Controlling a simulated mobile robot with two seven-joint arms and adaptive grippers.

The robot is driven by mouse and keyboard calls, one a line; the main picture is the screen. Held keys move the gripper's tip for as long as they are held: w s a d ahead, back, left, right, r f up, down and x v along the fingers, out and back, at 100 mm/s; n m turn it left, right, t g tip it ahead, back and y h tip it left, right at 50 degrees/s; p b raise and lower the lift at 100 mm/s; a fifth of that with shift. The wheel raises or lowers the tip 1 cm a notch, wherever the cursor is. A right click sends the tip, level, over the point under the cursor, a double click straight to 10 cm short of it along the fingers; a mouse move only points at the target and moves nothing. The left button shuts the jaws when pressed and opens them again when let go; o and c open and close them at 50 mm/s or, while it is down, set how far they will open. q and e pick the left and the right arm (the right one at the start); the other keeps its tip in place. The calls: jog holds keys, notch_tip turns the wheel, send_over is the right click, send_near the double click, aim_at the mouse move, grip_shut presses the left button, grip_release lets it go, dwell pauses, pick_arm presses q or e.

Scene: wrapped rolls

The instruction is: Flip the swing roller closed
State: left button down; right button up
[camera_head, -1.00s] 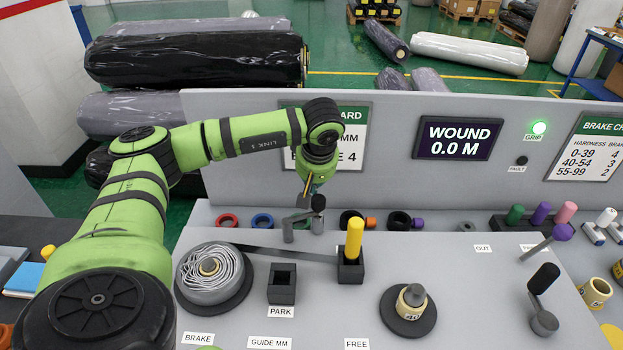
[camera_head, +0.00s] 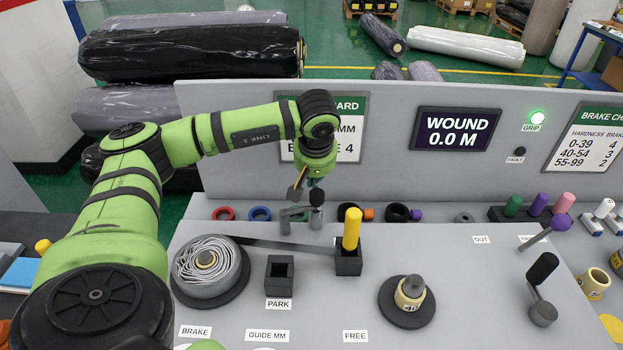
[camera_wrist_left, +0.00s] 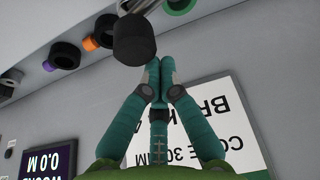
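The swing roller (camera_head: 299,211) is a small grey crank-like piece near the back of the bench, with a black knob (camera_head: 316,197) on an upright at its right end. The black knob also shows large in the left wrist view (camera_wrist_left: 133,40). My left gripper (camera_head: 302,190) hangs just above and left of the knob. In the wrist view its teal fingers (camera_wrist_left: 158,68) meet at the tips with nothing between them, beside the knob; contact cannot be told. The dark web (camera_head: 290,244) runs from the wound roll (camera_head: 205,262) to a block with a yellow peg (camera_head: 351,230). My right gripper is not in view.
The upright back panel (camera_head: 390,130) stands close behind the gripper. Coloured rings (camera_head: 260,214) and dark rollers (camera_head: 397,212) line the bench's back edge.

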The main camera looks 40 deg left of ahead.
aim_at(321, 195)
pick_arm(q)
jog(key=shift+s+d+f+m+t+h+b, duration=0.15)
jog(key=shift+d+m+b, duration=0.3)
jog(key=shift+m, duration=0.15)
jog(key=shift+s+d+f+m+t+h+b, duration=0.15)
jog(key=shift+d+m+b, duration=0.25)
jog(key=shift+m, duration=0.2)
jog(key=d+m+b, duration=0.1)
jog(key=s+d+m+h+b, duration=0.1)
jog(key=m, duration=0.1)
jog(key=shift+s+m, duration=0.25)
jog(key=shift+m, duration=0.05)
jog(key=shift+s+d+r+m+t+h+b, duration=0.15)
jog(key=shift+s+d+m+h+b, duration=0.1)
jog(key=shift+s+d+m+b, duration=0.45)
jog(key=shift+s+d+r+m+t+h+b, duration=0.2)
jog(key=shift+s+m+b, duration=0.3)
jog(key=shift+m+b, duration=0.35)
jog(key=shift+f, duration=0.1)
